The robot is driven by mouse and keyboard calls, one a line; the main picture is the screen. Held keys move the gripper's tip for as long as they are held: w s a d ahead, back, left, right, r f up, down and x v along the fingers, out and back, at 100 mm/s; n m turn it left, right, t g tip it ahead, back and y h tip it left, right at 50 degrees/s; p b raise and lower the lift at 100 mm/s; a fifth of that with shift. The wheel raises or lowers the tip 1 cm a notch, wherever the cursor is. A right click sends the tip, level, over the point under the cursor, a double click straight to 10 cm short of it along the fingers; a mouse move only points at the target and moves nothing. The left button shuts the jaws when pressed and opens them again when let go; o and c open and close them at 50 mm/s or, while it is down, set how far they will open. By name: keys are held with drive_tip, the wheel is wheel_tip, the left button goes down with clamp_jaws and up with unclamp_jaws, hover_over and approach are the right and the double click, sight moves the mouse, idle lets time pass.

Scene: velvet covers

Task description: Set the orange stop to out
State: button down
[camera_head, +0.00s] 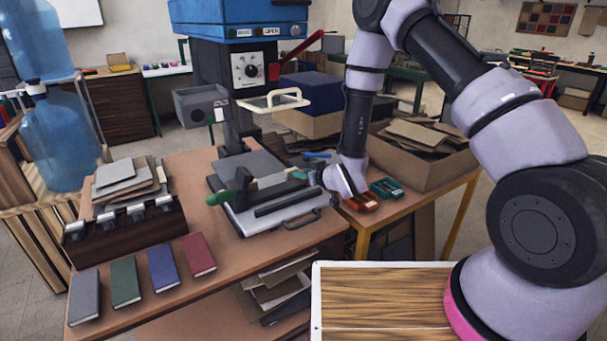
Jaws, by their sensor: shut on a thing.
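The orange stop (364,202) is a small orange-red block with dark parts near the left corner of the yellow-edged side table. My gripper (353,196) reaches down to it from above and is shut on it. The fingertips are small and partly hidden by the hand, so the exact grip is hard to see. A similar green block (387,188) sits just right of and behind the orange one, apart from my gripper. I cannot tell the stop's in or out position from this view.
The press plate with a green handle (243,190) lies close to the left of my gripper. Behind stands the blue-topped press (237,20). A cardboard box (425,160) is to the right. Several coloured books (162,268) and a dark rack (125,232) lie front left.

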drive_tip(key=w+d, duration=0.2)
drive_tip(key=d, duration=0.1)
drive_tip(key=shift+d, duration=0.1)
drive_tip(key=c, duration=0.6)
unclamp_jaws()
drive_tip(key=shift+w, duration=0.1)
drive_tip(key=shift+c, duration=0.2)
drive_tip(key=v, duration=1.1)
